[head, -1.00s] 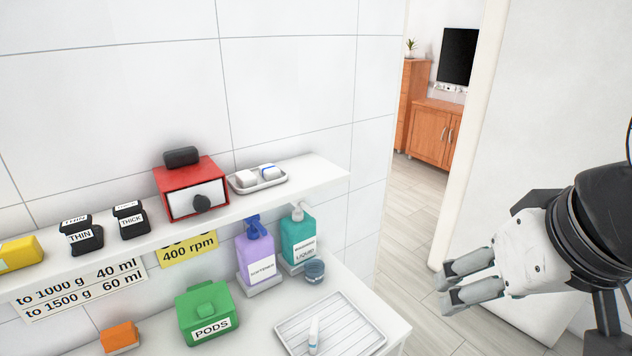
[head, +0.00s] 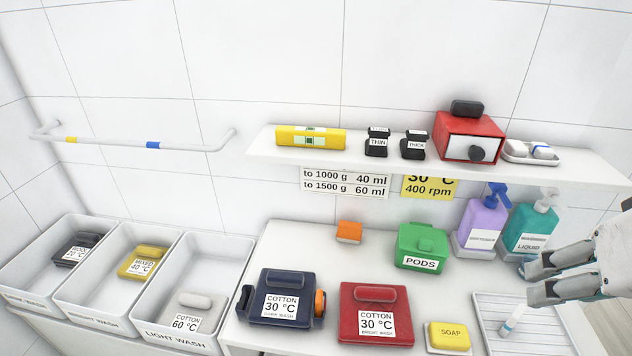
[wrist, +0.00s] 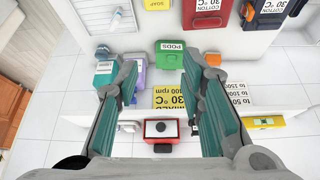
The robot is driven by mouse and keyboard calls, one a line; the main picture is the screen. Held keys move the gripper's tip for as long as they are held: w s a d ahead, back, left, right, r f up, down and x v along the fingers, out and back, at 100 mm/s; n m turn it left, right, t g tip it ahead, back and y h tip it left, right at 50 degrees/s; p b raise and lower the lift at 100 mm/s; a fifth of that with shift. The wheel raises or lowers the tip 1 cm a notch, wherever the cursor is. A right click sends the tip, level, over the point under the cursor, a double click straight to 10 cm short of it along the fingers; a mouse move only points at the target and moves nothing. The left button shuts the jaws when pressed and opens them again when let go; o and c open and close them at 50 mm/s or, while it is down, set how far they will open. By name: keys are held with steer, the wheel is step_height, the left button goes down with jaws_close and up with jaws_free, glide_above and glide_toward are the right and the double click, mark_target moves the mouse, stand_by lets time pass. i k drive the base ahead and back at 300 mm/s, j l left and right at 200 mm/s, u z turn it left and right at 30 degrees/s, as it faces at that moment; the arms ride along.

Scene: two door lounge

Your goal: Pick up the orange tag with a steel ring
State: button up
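I cannot make out an orange tag with a steel ring in either view. A small orange block (head: 348,232) sits at the back of the counter, left of the green PODS box (head: 422,246); no ring shows on it. It also shows in the wrist view (wrist: 213,59). Another orange piece (head: 320,303) is at the right side of the dark blue COTTON 30 °C box (head: 280,298). My gripper (head: 533,280) is at the right, in front of the dispensers. In the wrist view my gripper (wrist: 160,78) has its fingers apart, with nothing between them.
The counter also holds a red COTTON box (head: 376,313), yellow soap (head: 449,337), a ribbed tray (head: 490,318) and purple and teal dispensers (head: 480,228). A shelf (head: 300,154) with a red drawer box (head: 470,137) overhangs the back. White bins (head: 110,285) stand left.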

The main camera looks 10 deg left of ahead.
mark_target(319, 298)
steer(key=j+u, duration=0.1)
steer(key=u, duration=0.7)
steer(key=i+j+z, duration=0.15)
steer(key=j, duration=0.15)
steer(key=j+z, duration=0.35)
steer(key=k+j+z, duration=0.1)
steer(key=z, duration=0.25)
steer(key=k+j+z, duration=0.1)
steer(key=j+z, duration=0.25)
